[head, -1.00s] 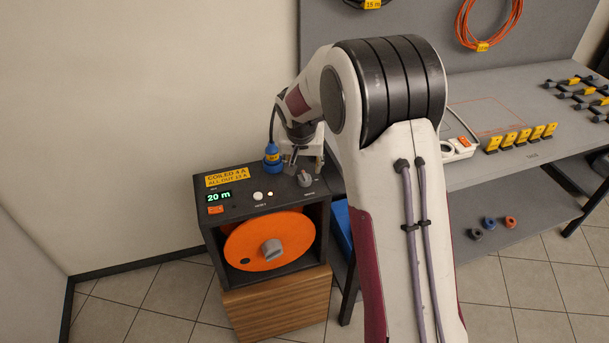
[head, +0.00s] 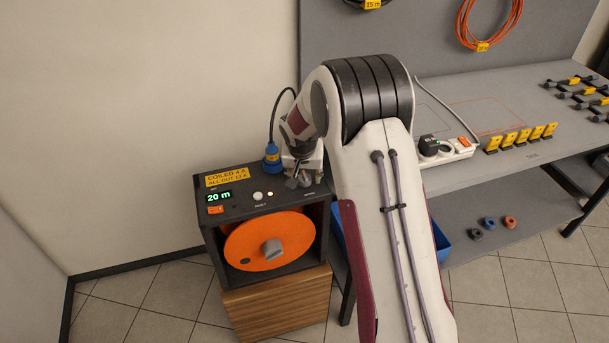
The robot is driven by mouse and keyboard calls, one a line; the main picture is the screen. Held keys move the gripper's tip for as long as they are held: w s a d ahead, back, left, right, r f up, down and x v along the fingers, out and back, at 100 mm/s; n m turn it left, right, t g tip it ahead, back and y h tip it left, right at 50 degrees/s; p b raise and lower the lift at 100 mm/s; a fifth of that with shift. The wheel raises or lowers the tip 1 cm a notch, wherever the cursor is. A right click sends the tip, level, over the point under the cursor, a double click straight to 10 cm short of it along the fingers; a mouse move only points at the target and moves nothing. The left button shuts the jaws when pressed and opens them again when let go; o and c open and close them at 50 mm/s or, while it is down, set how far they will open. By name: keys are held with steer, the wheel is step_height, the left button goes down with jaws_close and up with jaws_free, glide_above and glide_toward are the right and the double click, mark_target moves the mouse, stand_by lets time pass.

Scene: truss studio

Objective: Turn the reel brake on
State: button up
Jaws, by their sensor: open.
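The reel unit (head: 208,250) is a dark box on a wooden cabinet, with an orange reel (head: 245,243) in its open front. A small grey knob (head: 304,181) sits at the right of its top panel, by a label too small to read. My gripper (head: 303,179) is open and low over that knob, pointing down. Its fingers are at or around the knob and partly hide it. I cannot tell whether they touch it or which way the knob points.
A white button (head: 257,196), a lit lamp and a display (head: 219,197) reading 20 m lie to the left. The grey workbench (head: 510,110) at right holds a power strip (head: 452,148).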

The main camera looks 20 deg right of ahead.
steer(key=c, duration=1.1)
steer(key=shift+m, duration=0.5)
steer(key=shift+w+a+m+g+h, duration=0.1)
steer(key=shift+m+g+h, duration=0.25)
steer(key=shift+m, duration=0.6)
steer(key=shift+a+m+g+h, duration=0.1)
steer(key=shift+m+g+h, duration=0.2)
steer(key=shift+m, duration=0.65)
steer(key=shift+w+m+g+h, duration=0.1)
steer(key=shift+m+g+h, duration=0.3)
steer(key=shift+m, duration=0.95)
steer(key=shift+m+g+h, duration=0.15)
steer(key=shift+m+g, duration=0.3)
steer(key=shift+m, duration=0.9)
steer(key=o, duration=1.1)
